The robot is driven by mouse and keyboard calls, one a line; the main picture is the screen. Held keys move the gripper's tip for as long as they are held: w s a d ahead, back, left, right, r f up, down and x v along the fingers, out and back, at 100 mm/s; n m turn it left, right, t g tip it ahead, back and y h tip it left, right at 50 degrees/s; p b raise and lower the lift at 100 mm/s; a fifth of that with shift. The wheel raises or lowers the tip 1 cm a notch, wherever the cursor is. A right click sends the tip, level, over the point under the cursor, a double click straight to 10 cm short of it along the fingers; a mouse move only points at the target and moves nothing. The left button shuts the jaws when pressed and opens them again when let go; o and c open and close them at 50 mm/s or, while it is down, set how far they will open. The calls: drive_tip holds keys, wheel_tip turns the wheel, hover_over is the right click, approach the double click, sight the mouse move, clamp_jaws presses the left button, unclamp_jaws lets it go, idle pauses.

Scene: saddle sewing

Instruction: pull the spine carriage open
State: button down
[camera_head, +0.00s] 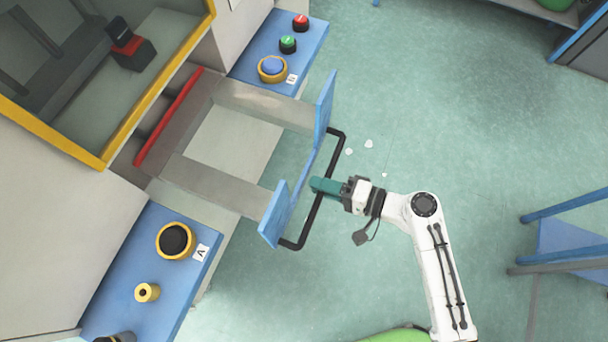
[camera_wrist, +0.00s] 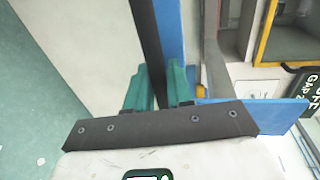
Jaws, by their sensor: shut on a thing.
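The spine carriage (camera_head: 268,106) has two grey arms reaching out of the machine's opening to a blue front plate (camera_head: 325,108). A black bar handle (camera_head: 309,216) is fixed to the front of that plate. In the head view my gripper (camera_head: 318,186) has its teal fingers on the middle of the handle. In the wrist view the black handle (camera_wrist: 146,40) runs between the teal fingers of my gripper (camera_wrist: 160,80), which are shut on it. The blue plate (camera_wrist: 172,30) stands right beside the handle there. The exact finger contact is partly hidden.
Blue side panels with buttons (camera_head: 288,45) and a black knob (camera_head: 175,240) flank the carriage. A yellow-framed window (camera_head: 110,150) is on the machine. White scraps (camera_head: 368,143) lie on the floor. A blue frame (camera_head: 570,235) stands at the right. The floor between is mostly clear.

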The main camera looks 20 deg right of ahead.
drive_tip(key=shift+s+d, duration=0.35)
drive_tip(key=c, duration=1.1)
unclamp_jaws()
drive_tip(key=shift+w, duration=0.1)
drive_tip(key=shift+c, duration=0.2)
drive_tip(key=b+v, duration=0.1)
drive_tip(key=v, duration=0.9)
drive_tip(key=shift+s+d+b, duration=0.25)
drive_tip(key=shift+d+b, duration=0.05)
drive_tip(key=s+d+f+n+g+h, duration=0.2)
drive_tip(key=s+f+n+g+h, duration=0.4)
drive_tip(key=g+h, duration=0.2)
drive_tip(key=s+d+r+n+h, duration=0.1)
drive_tip(key=s+d+r+h, duration=0.1)
drive_tip(key=d+r+h, duration=0.1)
drive_tip(key=shift+d+r+g+h, duration=0.2)
drive_tip(key=shift+d+g+h, duration=0.2)
drive_tip(key=shift+d+h, duration=0.5)
